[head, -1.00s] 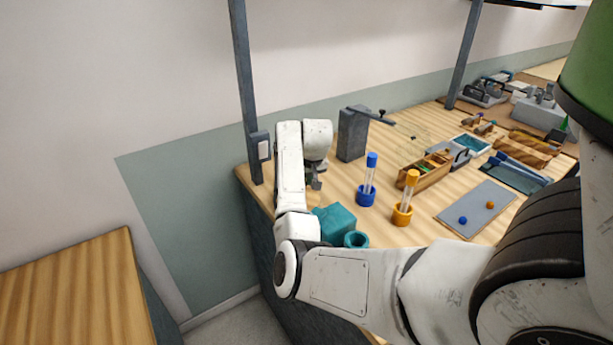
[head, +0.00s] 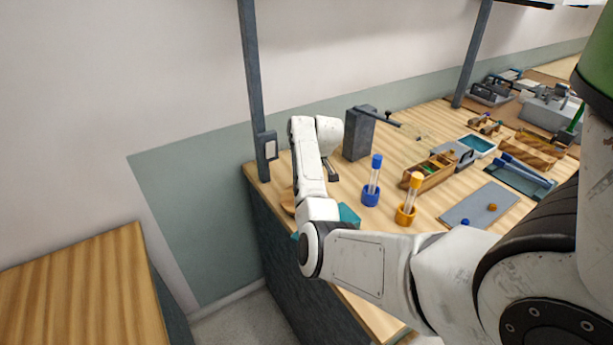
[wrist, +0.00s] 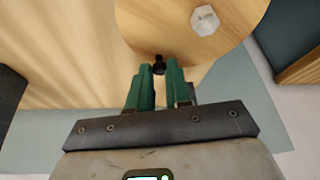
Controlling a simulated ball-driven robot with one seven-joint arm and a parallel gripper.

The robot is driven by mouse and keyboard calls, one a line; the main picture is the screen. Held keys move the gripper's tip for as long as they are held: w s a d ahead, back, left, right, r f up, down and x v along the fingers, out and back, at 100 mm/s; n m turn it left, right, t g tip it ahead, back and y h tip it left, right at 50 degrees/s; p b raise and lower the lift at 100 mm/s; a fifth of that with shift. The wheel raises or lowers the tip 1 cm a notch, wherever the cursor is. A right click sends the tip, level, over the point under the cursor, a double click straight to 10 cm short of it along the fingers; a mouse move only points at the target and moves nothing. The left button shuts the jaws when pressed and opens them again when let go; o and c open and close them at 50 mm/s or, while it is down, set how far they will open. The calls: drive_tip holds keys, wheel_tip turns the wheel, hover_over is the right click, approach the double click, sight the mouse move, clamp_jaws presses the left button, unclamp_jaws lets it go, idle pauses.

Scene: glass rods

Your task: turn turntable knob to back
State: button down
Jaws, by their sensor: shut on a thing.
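The turntable is a round light-wood disc (wrist: 195,22) at the top of the wrist view, with a pale many-sided piece (wrist: 204,20) on it. Its small dark knob (wrist: 159,63) is at the disc's near rim. My gripper (wrist: 159,72) has its green fingers shut on the knob, one on each side. In the head view, a sliver of the turntable (head: 287,202) shows left of my arm near the bench's left end. My arm hides the knob there.
A teal block (head: 349,215) is partly hidden behind my arm. A grey stand (head: 358,135) with a side rod is behind. Blue (head: 371,195) and orange (head: 406,213) tube holders stand to the right. A dark post (head: 252,90) rises at the bench's left corner.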

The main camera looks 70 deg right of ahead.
drive_tip(key=shift+w+a+n+y, duration=0.1)
drive_tip(key=shift+w+n+y, duration=0.2)
drive_tip(key=shift+n, duration=0.45)
drive_tip(key=shift+w+a+n+y, duration=0.1)
drive_tip(key=shift+w+n+y, duration=0.2)
drive_tip(key=shift+n, duration=0.45)
drive_tip(key=shift+w+a+n, duration=0.1)
drive_tip(key=shift+n, duration=0.2)
drive_tip(key=c, duration=1.1)
unclamp_jaws()
drive_tip(key=shift+o, duration=0.2)
drive_tip(key=v, duration=1)
drive_tip(key=shift+s+r+b, duration=0.25)
drive_tip(key=shift+r+b, duration=0.05)
drive_tip(key=shift+r, duration=0.05)
